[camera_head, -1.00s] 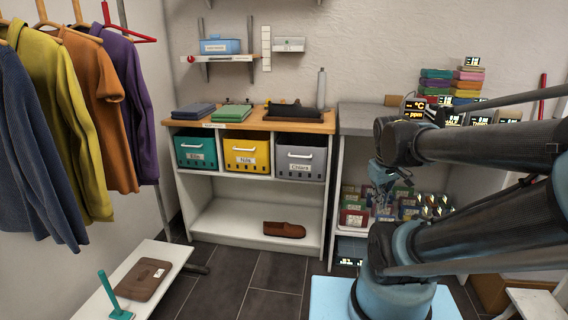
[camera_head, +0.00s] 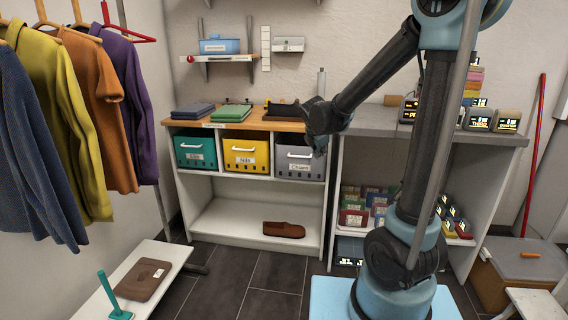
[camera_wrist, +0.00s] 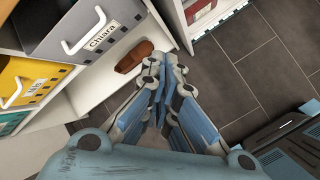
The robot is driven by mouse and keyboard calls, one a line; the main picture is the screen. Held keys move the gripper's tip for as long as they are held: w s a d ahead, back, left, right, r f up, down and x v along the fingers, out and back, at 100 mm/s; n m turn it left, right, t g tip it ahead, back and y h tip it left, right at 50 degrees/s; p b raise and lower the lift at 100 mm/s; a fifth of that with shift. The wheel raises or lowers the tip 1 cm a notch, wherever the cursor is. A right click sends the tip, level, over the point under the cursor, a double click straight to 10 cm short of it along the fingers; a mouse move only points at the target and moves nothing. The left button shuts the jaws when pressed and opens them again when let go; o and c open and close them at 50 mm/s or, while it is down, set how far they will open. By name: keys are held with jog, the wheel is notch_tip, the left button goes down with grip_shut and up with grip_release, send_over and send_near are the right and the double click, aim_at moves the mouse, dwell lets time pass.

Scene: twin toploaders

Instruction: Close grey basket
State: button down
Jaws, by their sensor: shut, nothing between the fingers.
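The grey basket (camera_head: 294,168), with a white handle and a "Chiara" label, sits in the right bay of the wooden-topped shelf unit. In the wrist view the grey basket (camera_wrist: 72,35) is at upper left. Its front seems to stand forward of the yellow basket, but how far is unclear. My gripper (camera_head: 319,150) is at the right edge of the grey basket in the head view, partly hidden by my wrist. In the wrist view my gripper (camera_wrist: 166,70) is shut and empty, pointing toward the floor, apart from the basket's front.
The yellow basket (camera_head: 246,163) and the teal basket (camera_head: 195,160) fill the other bays. A brown shoe (camera_head: 284,230) lies on the lower shelf. A grey-topped shelf unit (camera_head: 480,137) stands on the right. The floor (camera_head: 262,268) in front is clear.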

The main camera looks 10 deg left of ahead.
aim_at(285, 157)
jog(key=w+a+f+n+t, duration=0.1)
jog(key=w+a+f+n, duration=0.15)
jog(key=a, duration=0.35)
jog(key=w+a+f+n+y, duration=0.1)
jog(key=w+a+n, duration=0.1)
jog(key=a+n, duration=0.25)
jog(key=w+a+f+n+t, duration=0.1)
jog(key=w+a+f+n, duration=0.15)
jog(key=a, duration=0.45)
jog(key=shift+n, duration=0.35)
jog(key=x, duration=0.4)
jog(key=w+r+x, duration=0.1)
jog(key=x, duration=0.3)
jog(key=w+r+x, duration=0.1)
jog(key=x, duration=0.3)
jog(key=shift+w+a+f, duration=0.1)
jog(key=shift+w+a, duration=0.1)
jog(key=shift+w, duration=0.45)
jog(key=shift+w, duration=0.1)
jog(key=w, duration=0.3)
jog(key=shift+w+d, duration=0.1)
jog(key=shift+w, duration=0.7)
